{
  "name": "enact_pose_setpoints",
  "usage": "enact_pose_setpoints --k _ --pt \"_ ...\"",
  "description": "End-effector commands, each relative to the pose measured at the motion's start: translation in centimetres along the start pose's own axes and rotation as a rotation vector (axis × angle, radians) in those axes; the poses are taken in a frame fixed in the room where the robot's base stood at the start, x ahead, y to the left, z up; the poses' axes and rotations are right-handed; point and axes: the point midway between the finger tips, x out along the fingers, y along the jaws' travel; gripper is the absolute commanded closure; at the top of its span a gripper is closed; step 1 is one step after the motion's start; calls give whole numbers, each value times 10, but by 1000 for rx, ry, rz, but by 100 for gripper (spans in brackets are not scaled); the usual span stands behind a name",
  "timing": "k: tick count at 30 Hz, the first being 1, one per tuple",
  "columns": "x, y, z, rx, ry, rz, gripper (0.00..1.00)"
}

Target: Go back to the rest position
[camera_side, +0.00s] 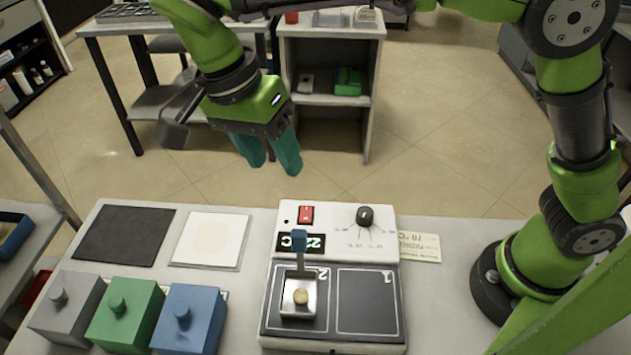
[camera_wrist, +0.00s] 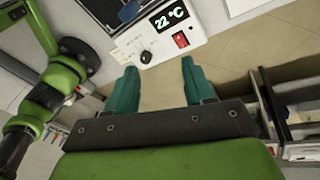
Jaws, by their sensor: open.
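My gripper (camera_side: 268,165) hangs above and behind the hot plate device, its two teal fingers apart with nothing between them. In the wrist view the gripper (camera_wrist: 160,88) is open, and floor and the device's control panel show beyond the fingertips. The white device (camera_side: 335,215) has a red switch, a black knob and a display that reads 22 °C in the wrist view. On its plate marked 2 stands a small metal pan (camera_side: 298,297) with a blue handle and a round yellowish piece inside. The plate marked 1 (camera_side: 368,300) is bare.
Grey (camera_side: 65,308), green (camera_side: 125,310) and blue (camera_side: 188,318) lidded boxes with knobs stand at front left. A black mat (camera_side: 124,235) and a white square (camera_side: 211,240) lie behind them. A labelled card (camera_side: 420,247) lies right of the device. Shelving (camera_side: 330,110) stands behind.

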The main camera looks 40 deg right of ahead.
Motion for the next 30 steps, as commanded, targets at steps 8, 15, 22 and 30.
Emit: enact_pose_setpoints --k 8,15,22,30 --pt "20 46 -89 -704 -94 -342 47" --pt "47 102 -139 -927 50 -673 47" --pt "71 150 -167 -824 194 -820 47" --pt "67 167 -186 -717 250 -849 47"
